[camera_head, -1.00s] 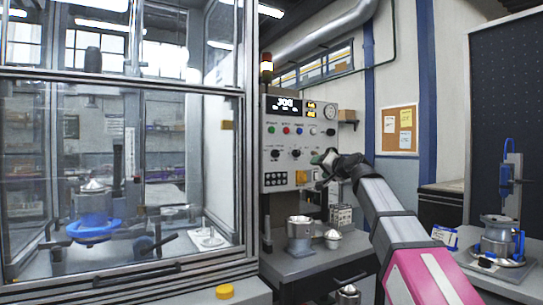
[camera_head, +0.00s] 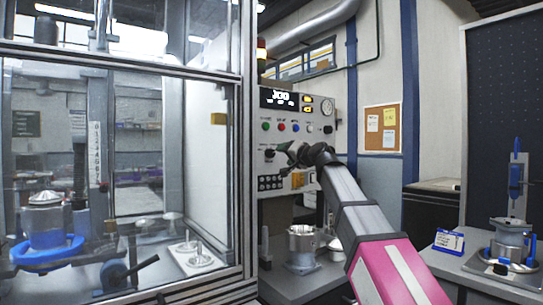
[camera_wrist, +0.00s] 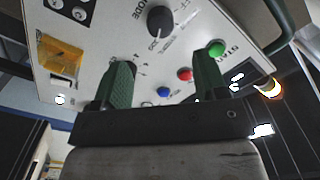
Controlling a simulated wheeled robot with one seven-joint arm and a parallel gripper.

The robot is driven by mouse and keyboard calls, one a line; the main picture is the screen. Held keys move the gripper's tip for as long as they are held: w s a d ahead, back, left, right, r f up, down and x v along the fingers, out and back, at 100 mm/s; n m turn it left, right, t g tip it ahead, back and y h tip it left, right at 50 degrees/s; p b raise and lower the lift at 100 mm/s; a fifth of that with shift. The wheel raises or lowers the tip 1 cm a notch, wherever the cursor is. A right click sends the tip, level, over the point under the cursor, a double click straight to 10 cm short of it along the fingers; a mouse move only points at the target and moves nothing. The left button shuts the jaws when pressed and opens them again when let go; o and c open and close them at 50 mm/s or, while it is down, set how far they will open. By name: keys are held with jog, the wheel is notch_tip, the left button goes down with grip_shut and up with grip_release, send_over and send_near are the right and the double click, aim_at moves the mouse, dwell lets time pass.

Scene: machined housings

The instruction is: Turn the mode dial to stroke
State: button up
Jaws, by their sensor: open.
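The mode dial (camera_wrist: 160,19) is a round black knob with a light pointer mark, on the pale control panel (camera_wrist: 115,40). In the wrist view the panel is turned, and "MODE" shows beside the dial. Its position words are too small to read. My gripper (camera_wrist: 164,78) is open and empty; its two green fingers are apart and the dial shows beyond the gap, not between the tips. In the head view my gripper (camera_head: 297,152) is in front of the panel and covers part of it. A black knob (camera_head: 270,153) shows left of it; I cannot tell whether it is the mode dial.
Green (camera_wrist: 217,48), red (camera_wrist: 185,74) and blue (camera_wrist: 163,92) buttons lie close to my fingers. A glazed cell (camera_head: 120,150) stands left of the panel. A metal housing (camera_head: 302,247) sits on the bench below.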

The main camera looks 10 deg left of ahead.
aim_at(272, 154)
jog(key=x, duration=0.9)
jog(key=c, duration=0.9)
